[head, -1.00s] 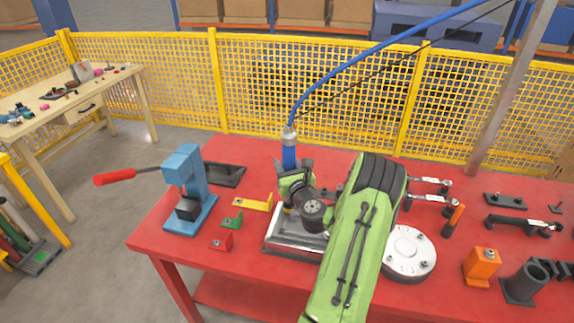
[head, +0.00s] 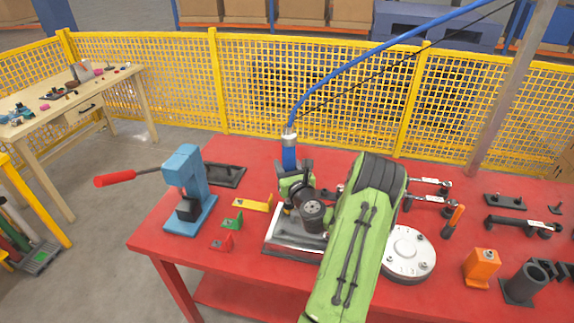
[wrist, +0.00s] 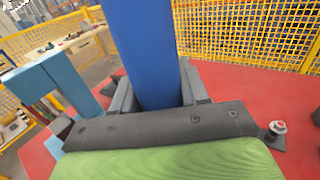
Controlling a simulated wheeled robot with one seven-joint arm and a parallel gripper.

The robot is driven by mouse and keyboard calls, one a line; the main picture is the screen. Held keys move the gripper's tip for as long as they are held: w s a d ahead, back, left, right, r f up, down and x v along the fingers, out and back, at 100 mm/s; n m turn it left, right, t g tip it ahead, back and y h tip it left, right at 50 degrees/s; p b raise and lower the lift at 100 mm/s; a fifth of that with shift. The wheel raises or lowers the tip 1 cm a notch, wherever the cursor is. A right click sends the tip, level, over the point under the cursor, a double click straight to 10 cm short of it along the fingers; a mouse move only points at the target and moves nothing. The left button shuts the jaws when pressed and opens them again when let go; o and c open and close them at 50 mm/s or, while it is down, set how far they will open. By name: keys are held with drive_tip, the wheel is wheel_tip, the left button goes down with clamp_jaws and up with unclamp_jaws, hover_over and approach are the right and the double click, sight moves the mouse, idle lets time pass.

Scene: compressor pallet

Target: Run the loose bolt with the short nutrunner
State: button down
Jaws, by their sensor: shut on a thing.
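The blue nutrunner (head: 289,155) stands upright in my gripper (head: 291,184), with a grey collar and a blue hose at its top. In the wrist view the blue body (wrist: 143,50) rises between the two grey fingers of my gripper (wrist: 160,98), which are shut on it. The tool is over a silver metal block (head: 283,240) on the red table. A round silver flange (head: 407,243) with several bolt heads lies right of my arm. I cannot tell which bolt is loose.
A blue press (head: 184,185) with a red-handled lever stands left on the red table (head: 160,243). Small yellow, green and red blocks lie between it and the silver block. Wrenches, an orange block (head: 482,268) and a dark tube holder (head: 526,284) are at the right.

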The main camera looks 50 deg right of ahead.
drive_tip(key=shift+r+p, duration=2.25)
drive_tip(key=shift+r, duration=0.35)
drive_tip(key=shift+w+f, duration=0.1)
